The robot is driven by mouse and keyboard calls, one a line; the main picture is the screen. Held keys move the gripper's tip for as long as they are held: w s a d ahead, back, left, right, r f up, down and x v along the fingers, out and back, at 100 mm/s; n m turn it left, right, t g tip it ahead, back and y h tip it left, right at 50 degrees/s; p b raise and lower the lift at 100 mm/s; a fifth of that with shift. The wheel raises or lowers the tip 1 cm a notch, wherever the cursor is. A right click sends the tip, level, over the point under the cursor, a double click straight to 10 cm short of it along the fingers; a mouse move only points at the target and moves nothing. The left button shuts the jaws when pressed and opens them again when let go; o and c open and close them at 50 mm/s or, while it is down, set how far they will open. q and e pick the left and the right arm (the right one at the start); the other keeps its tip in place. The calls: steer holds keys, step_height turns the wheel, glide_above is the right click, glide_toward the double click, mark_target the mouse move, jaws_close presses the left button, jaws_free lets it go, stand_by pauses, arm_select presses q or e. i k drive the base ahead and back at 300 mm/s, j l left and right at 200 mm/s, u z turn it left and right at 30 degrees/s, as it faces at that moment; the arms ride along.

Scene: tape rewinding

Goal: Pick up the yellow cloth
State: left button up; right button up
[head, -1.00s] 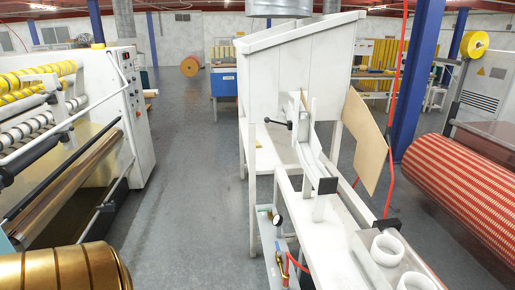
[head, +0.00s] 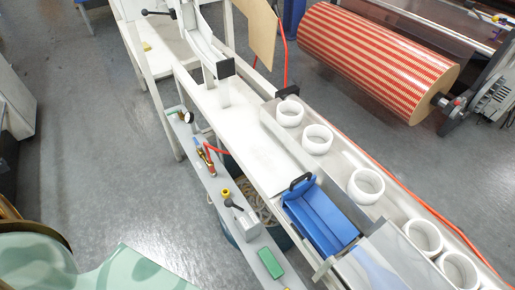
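I cannot make out a yellow cloth for certain in the head view. A small yellow patch (head: 147,46) shows low on the white frame at the upper left, too small to identify. Neither of my grippers is in view.
A long white bench (head: 240,130) runs diagonally, with several white rings (head: 366,186) and a blue tray (head: 322,216) on it. A lower shelf holds a green block (head: 271,262). A red-patterned roll (head: 380,62) is at the upper right. Grey floor (head: 100,130) is open at left.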

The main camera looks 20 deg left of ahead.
mark_target(146, 47)
steer(key=k+j, duration=0.1)
steer(key=j, duration=0.6)
steer(key=i+j+z, duration=0.3)
steer(key=j, duration=1.45)
steer(key=k+j+z, duration=0.1)
steer(key=j+z, duration=0.15)
steer(key=j, duration=1.5)
